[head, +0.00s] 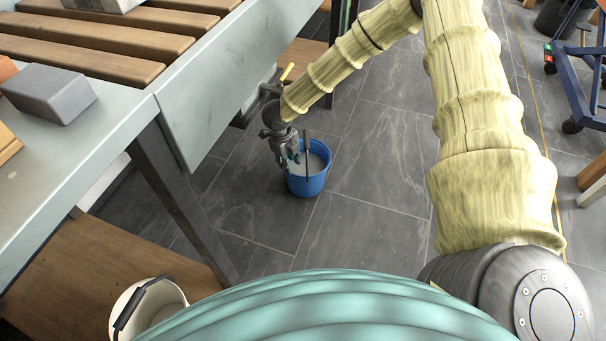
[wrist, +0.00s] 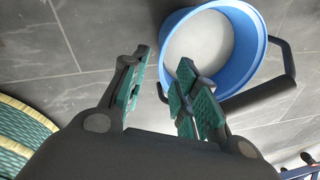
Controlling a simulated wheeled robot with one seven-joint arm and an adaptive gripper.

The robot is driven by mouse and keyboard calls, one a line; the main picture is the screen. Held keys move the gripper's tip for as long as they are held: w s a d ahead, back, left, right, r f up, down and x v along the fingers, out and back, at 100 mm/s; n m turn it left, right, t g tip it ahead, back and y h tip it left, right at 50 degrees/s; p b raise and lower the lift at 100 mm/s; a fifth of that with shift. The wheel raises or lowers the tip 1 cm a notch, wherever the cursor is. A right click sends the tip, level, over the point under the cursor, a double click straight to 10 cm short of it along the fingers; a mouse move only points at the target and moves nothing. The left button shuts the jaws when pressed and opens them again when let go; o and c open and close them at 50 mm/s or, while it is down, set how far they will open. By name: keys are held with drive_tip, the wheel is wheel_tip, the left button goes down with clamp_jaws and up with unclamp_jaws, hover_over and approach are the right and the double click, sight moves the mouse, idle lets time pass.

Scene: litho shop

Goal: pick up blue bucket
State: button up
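The blue bucket (head: 309,185) stands upright on the grey tiled floor, with pale grey-white contents inside. In the wrist view the bucket (wrist: 246,72) fills the upper right, with its dark handle (wrist: 281,60) swung out along the right side. My gripper (head: 291,162) points down at the bucket's left rim in the head view. In the wrist view my gripper (wrist: 165,72) has its green-padded fingers apart. The bucket's near-left edge shows in the gap between them, and the right finger overlaps the bucket. I cannot tell whether the fingers touch it.
A grey metal table (head: 215,85) with wooden slats stands left of the arm, its leg (head: 178,195) close by. A cream bucket (head: 165,304) sits on a low wooden shelf (head: 75,255) at lower left. A blue wheeled cart (head: 570,85) is at far right. Floor right of the bucket is clear.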

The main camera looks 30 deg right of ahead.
drive_tip(key=shift+w+d+f+m+y+b, duration=0.2)
drive_tip(key=shift+w+m+b, duration=0.2)
drive_tip(key=shift+w, duration=0.25)
drive_tip(key=shift+w+d+f+m+y+b, duration=0.15)
drive_tip(key=shift+w+f+m+b, duration=0.1)
drive_tip(key=shift+w+m, duration=0.3)
drive_tip(key=shift+w+f, duration=0.1)
wheel_tip(320, 180, down, 5)
drive_tip(key=b, duration=0.2)
drive_tip(key=shift+d+f+b, duration=0.1)
drive_tip(key=shift+d+b, duration=0.05)
drive_tip(key=shift+b, duration=0.2)
wheel_tip(320, 180, down, 5)
drive_tip(key=b, duration=0.4)
drive_tip(key=shift+w+d, duration=0.1)
drive_tip(key=shift+d, duration=0.05)
clamp_jaws()
drive_tip(key=shift+w, duration=0.1)
